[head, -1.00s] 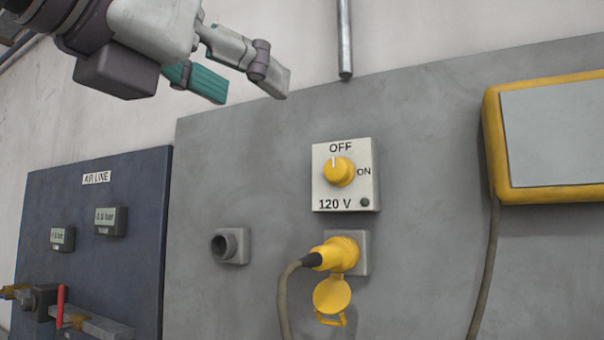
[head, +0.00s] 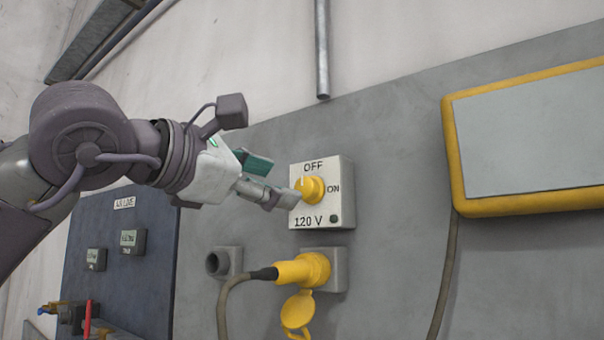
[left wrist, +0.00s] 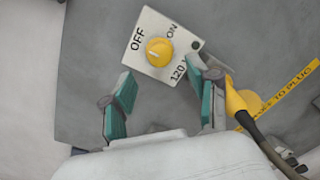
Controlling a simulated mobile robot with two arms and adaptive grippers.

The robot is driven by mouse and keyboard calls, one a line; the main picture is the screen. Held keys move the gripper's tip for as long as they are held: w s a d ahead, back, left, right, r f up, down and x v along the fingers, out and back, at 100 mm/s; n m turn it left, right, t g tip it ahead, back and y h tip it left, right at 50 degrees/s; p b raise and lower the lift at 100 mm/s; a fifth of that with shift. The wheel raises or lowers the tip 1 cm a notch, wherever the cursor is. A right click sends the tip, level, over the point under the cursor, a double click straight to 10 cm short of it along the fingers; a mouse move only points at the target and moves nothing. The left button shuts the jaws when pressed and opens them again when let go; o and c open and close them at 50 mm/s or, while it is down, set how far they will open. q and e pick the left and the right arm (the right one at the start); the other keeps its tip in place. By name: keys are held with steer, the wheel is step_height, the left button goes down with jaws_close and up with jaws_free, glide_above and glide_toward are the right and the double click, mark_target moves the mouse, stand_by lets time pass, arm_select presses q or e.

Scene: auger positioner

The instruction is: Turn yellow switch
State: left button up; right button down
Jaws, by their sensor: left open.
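The yellow switch (head: 312,189) is a round knob on a white box (head: 335,213) marked OFF, ON and 120 V. Its pale mark points towards OFF. My left gripper (head: 273,182) is just left of the knob in the head view, fingers towards it. In the left wrist view, the knob (left wrist: 159,51) lies ahead of the spread, empty fingers of my left gripper (left wrist: 165,85). The fingers are not around the knob. I cannot tell whether one fingertip touches the box. My right gripper is not in view.
A yellow plug (head: 305,270) with a cable sits in a socket below the switch box. An empty grey socket (head: 222,263) is to its left. A yellow-framed panel (head: 540,140) is at the right. A blue AIR LINE board (head: 150,270) stands at the left.

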mark_target(301, 188)
arm_select(q)
steer(key=p+x, duration=0.1)
steer(key=x, duration=0.3)
steer(key=shift+w+d+r+p, duration=0.15)
steer(key=shift+d+r+p, duration=0.05)
steer(key=shift+d+p, duration=0.15)
steer(key=shift+w+d+f, duration=0.1)
steer(key=shift+w+d, duration=0.05)
steer(key=shift+w, duration=0.3)
steer(key=shift+w+d+f, duration=0.1)
steer(key=shift+d, duration=0.05)
steer(key=shift+c, duration=0.5)
steer(key=c, duration=0.8)
jaws_close()
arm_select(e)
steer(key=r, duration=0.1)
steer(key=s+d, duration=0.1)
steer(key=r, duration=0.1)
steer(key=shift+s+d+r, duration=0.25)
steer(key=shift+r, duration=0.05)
